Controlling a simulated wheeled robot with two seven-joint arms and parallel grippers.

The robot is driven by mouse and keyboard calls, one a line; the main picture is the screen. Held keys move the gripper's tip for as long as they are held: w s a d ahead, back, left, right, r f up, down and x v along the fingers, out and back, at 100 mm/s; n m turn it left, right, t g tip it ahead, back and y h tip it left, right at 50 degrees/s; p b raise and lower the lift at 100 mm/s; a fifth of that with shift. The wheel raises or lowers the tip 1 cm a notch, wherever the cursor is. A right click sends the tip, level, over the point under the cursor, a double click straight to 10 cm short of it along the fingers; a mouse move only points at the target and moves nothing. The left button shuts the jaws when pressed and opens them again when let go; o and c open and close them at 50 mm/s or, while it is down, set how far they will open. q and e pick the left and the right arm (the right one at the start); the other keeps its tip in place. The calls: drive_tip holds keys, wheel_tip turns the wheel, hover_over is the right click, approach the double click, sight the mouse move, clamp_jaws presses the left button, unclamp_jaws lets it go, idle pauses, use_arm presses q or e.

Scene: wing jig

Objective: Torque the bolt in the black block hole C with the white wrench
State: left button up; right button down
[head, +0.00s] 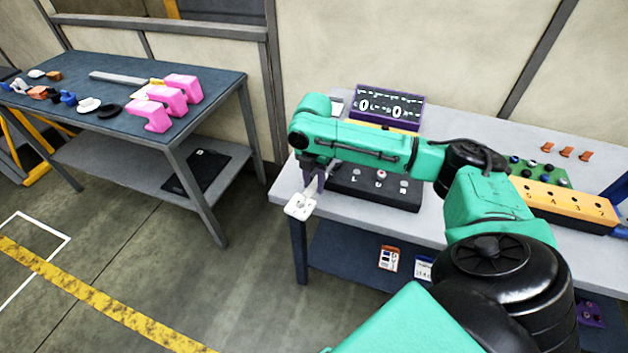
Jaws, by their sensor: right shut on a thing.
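My right gripper (313,188) reaches down over the left end of the light grey table and is shut on a white piece. This white piece, which looks like the white wrench (300,206), is held out at the table's front left corner. The black block (385,195) lies on the table just right of the gripper, partly covered by my right arm. Its top shows several pale round spots and small letters, too small to tell which is hole C or whether a bolt stands in it. My left gripper is out of view.
A dark display (390,104) stands behind my arm. An orange numbered block (563,206) and a green board (540,172) lie at the right of the table. A blue-topped table (125,115) with pink parts (182,88) stands at left. Open floor lies between the tables.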

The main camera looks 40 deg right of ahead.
drive_tip(key=shift+r, duration=0.15)
idle(0.3)
drive_tip(key=shift+f, duration=0.85)
drive_tip(key=shift+w+a+p, duration=0.1)
drive_tip(key=shift+p, duration=0.2)
drive_tip(key=shift+w+a+m+p, duration=0.2)
drive_tip(key=shift+w+m+p, duration=0.15)
drive_tip(key=shift+w+m, duration=0.2)
drive_tip(key=shift+w+a+f+m, duration=0.1)
drive_tip(key=shift+w+a+m, duration=0.1)
drive_tip(key=shift+w+m, duration=0.45)
